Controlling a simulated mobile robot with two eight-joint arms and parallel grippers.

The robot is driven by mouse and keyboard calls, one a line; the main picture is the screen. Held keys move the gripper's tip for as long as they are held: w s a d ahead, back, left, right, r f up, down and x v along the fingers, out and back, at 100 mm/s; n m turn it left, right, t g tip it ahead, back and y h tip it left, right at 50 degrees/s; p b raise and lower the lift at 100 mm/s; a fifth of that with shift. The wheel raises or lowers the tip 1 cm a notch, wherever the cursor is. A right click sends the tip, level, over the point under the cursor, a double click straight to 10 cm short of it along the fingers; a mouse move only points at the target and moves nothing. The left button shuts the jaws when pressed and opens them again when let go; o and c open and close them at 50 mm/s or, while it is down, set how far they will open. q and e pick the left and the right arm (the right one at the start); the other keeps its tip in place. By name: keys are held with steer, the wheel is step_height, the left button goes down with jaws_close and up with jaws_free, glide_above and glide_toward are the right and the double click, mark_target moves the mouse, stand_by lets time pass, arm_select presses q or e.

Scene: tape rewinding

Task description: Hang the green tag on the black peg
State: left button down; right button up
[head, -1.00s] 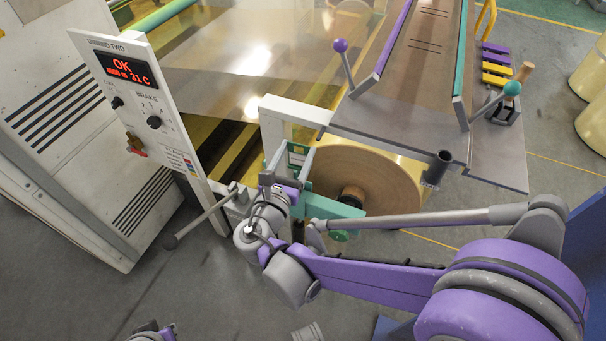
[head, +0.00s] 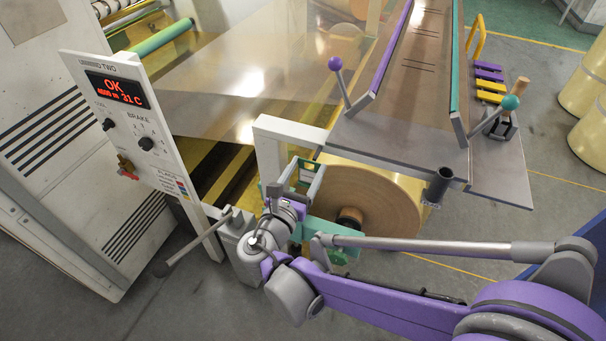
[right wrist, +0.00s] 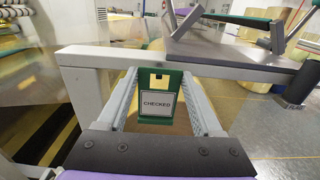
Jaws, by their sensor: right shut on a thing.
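The green tag (right wrist: 156,103) has a white label reading CHECKED and a cut-out near its top. It is held upright between the two fingers of my right gripper (right wrist: 160,95). In the head view the right gripper (head: 306,172) is shut on the tag, just in front of the white frame (head: 268,150) and close to the brown roll. In the right wrist view the tag's top overlaps the white frame's bar (right wrist: 115,58); I cannot tell whether they touch. My left gripper is not in view.
The brown roll (head: 385,195) sits right of the gripper. A grey shelf (head: 400,150) with a dark tube (head: 438,185) overhangs it. The white control panel (head: 135,125) stands left, with a grey lever (head: 195,243) beside it. Open floor lies at lower left.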

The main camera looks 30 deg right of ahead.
mark_target(315, 157)
steer(key=shift+f+b+x, duration=0.2)
steer(key=shift+b+x, duration=0.2)
steer(key=shift+x, duration=1.95)
steer(key=shift+w+d+f, duration=0.35)
steer(key=shift+d+f, duration=0.05)
steer(key=shift+f, duration=0.05)
